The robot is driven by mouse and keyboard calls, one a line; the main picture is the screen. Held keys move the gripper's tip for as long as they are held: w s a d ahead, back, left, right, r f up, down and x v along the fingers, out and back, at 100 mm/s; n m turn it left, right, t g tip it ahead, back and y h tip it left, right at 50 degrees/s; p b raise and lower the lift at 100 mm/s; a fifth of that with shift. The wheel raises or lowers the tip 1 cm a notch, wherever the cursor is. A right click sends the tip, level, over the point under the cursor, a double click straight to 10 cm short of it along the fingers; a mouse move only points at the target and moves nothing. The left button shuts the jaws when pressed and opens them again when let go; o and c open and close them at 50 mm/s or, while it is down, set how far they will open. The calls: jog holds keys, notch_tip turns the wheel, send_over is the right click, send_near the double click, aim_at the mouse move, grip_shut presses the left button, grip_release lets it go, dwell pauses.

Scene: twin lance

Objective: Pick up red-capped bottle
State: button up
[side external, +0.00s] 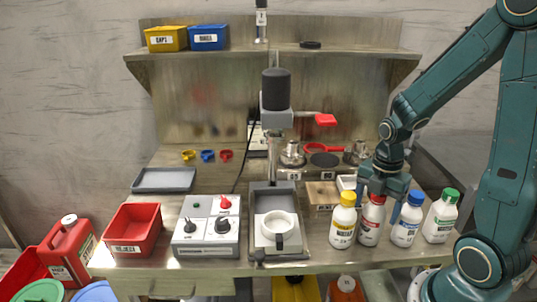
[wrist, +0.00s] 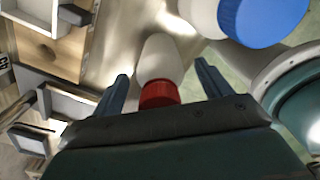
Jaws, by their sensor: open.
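The red-capped bottle (side external: 371,222) is white with a red label and stands upright at the front right of the bench, between a yellow-capped bottle (side external: 343,220) and a blue-capped bottle (side external: 407,220). My gripper (side external: 384,203) is open, with its fingers around the level of the red cap. In the wrist view the red cap (wrist: 159,93) and white body lie between the two spread fingers of my gripper (wrist: 162,80), with a gap on each side. The blue cap (wrist: 264,20) shows at the upper right there. The gripper partly hides the red cap's top in the side view.
A green-capped bottle (side external: 441,216) stands right of the blue one, so the row is tight. A grey press (side external: 276,120) with a white cup, a control box (side external: 207,236) and a red bin (side external: 133,231) stand to the left. My arm's base is at the right.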

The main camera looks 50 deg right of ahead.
jog(key=c, duration=1.6)
jog(key=shift+r, duration=0.1)
notch_tip(320, 180, up, 20)
jog(key=shift+f, duration=0.1)
dwell(0.3)
